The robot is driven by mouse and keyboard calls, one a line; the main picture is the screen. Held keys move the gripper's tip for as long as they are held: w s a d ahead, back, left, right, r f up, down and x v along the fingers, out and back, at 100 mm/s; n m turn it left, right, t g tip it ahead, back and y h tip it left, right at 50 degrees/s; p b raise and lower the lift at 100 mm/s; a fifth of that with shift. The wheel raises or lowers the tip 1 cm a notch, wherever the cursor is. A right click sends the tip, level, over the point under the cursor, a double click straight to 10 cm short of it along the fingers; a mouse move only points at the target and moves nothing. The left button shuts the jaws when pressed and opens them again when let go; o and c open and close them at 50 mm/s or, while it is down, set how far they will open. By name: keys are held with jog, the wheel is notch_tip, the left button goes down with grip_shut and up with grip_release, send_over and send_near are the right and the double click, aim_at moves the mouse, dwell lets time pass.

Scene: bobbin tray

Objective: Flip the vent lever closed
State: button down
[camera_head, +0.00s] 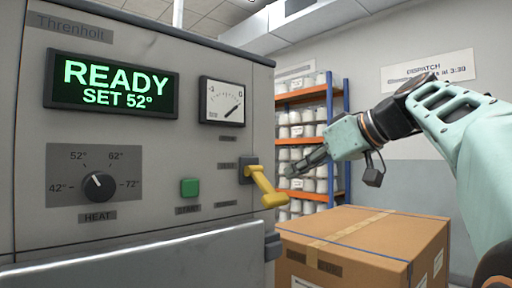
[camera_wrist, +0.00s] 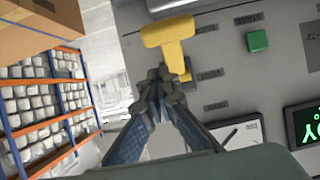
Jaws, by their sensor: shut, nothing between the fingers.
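The yellow vent lever (camera_head: 265,188) sits on a dark mount at the right edge of the grey machine panel. It slopes down and to the right, ending in a thick crossbar handle. My gripper (camera_head: 291,171) is shut and empty, just right of the lever and slightly above its handle in the head view. In the wrist view the lever (camera_wrist: 172,34) shows its T-shaped handle beyond the closed fingertips (camera_wrist: 160,73).
The panel has a READY display (camera_head: 112,86), a gauge (camera_head: 222,102), a heat knob (camera_head: 99,186) and a green button (camera_head: 189,187). A cardboard box (camera_head: 400,240) stands below my arm. A shelf rack (camera_head: 311,93) with white bobbins stands behind.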

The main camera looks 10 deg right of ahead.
jog(key=shift+r, duration=2.35)
